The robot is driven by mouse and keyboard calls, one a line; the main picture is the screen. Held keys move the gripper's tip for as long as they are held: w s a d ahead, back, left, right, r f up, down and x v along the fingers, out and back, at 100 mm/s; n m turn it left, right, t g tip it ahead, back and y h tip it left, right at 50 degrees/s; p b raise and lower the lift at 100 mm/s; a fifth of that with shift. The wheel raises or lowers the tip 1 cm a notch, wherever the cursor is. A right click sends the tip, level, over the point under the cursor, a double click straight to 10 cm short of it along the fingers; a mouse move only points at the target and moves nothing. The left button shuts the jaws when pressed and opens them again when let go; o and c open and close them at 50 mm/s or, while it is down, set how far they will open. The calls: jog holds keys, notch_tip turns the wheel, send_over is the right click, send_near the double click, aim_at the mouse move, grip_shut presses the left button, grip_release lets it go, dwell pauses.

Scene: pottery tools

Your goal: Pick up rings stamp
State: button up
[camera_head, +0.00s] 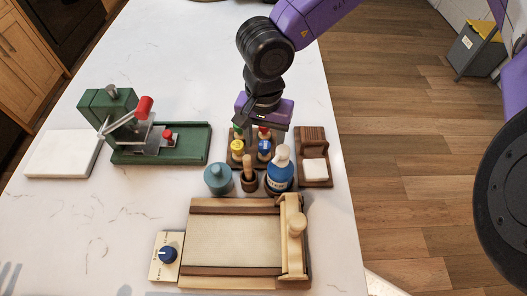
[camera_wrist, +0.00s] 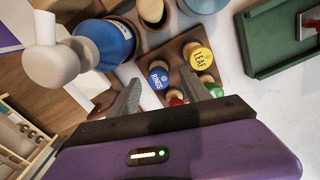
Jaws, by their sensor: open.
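The rings stamp has a blue top labelled RINGS; it stands upright in a brown wooden rack (camera_head: 249,158) in the head view (camera_head: 264,147) and shows in the wrist view (camera_wrist: 157,78). Beside it are the yellow leaf stamp (camera_wrist: 201,57), a red-topped stamp (camera_wrist: 176,99) and a green-topped stamp (camera_wrist: 215,91). My gripper (camera_wrist: 159,81) is open and empty. In the wrist view its fingertips appear on either side of the blue top; I cannot tell how high above it they are. In the head view my gripper is over the back of the rack.
A blue pump bottle (camera_head: 280,172), a wooden tool in a cup (camera_head: 249,178) and a teal jar (camera_head: 218,178) stand in front of the rack. A wooden block holder (camera_head: 313,150) is close on the right. A green press (camera_head: 190,145) is left; a slab roller (camera_head: 235,240) lies in front.

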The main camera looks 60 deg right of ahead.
aim_at(265, 144)
notch_tip(265, 144, down, 3)
jog(key=shift+f+b, duration=0.2)
jog(key=shift+b, duration=0.4)
jog(key=shift+r, duration=0.1)
grip_shut()
